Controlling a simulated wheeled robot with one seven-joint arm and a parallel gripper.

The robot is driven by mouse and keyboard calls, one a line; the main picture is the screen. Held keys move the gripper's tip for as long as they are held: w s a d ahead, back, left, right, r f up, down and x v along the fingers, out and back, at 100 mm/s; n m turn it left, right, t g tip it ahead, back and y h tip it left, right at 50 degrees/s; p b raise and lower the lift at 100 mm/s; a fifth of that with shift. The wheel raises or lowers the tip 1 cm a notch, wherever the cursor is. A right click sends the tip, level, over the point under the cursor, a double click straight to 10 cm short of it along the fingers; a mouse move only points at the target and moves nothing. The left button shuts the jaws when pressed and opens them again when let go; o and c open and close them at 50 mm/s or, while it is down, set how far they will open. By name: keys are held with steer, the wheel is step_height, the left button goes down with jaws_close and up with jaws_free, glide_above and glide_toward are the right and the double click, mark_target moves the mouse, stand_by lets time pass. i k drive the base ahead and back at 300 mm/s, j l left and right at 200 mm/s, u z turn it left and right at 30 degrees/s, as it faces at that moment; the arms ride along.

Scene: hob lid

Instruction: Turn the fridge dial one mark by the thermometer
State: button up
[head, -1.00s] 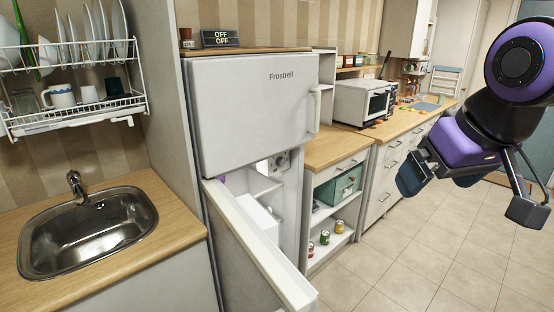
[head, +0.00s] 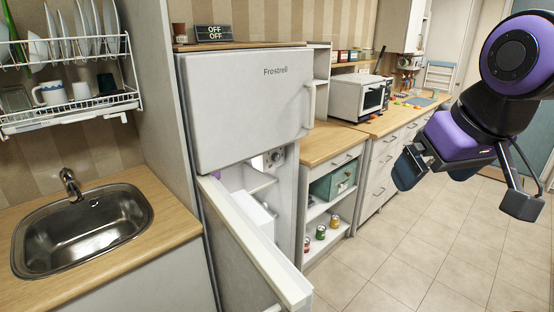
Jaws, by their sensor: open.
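The fridge (head: 240,105) stands left of centre with its upper door, marked "Frostrell", shut. Its lower door (head: 255,245) is open and swings toward me. The dial (head: 276,157) is a small round grey knob inside the lower compartment, high on the right, just under the upper door. Its marks are too small to read. No thermometer can be made out; the door hides much of the inside. My gripper (head: 466,185) is open and empty, in the air at the right, well apart from the fridge.
A sink (head: 82,230) and dish rack (head: 75,110) are at the left. Right of the fridge stand open shelves with cans (head: 321,232) and a green box (head: 333,181), then a counter with a microwave (head: 358,97). The tiled floor (head: 400,265) is clear. The open door juts into the room.

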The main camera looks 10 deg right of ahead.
mark_target(276, 157)
steer(key=l+u, duration=0.15)
steer(key=u, duration=0.2)
steer(key=i+l+u, duration=0.15)
steer(key=u, duration=0.2)
steer(key=l+u, duration=0.4)
steer(key=l, duration=1.4)
steer(key=i+l, duration=0.15)
steer(key=l, duration=0.65)
steer(key=i+l+z, duration=0.1)
steer(key=l, duration=0.25)
steer(key=i, duration=0.05)
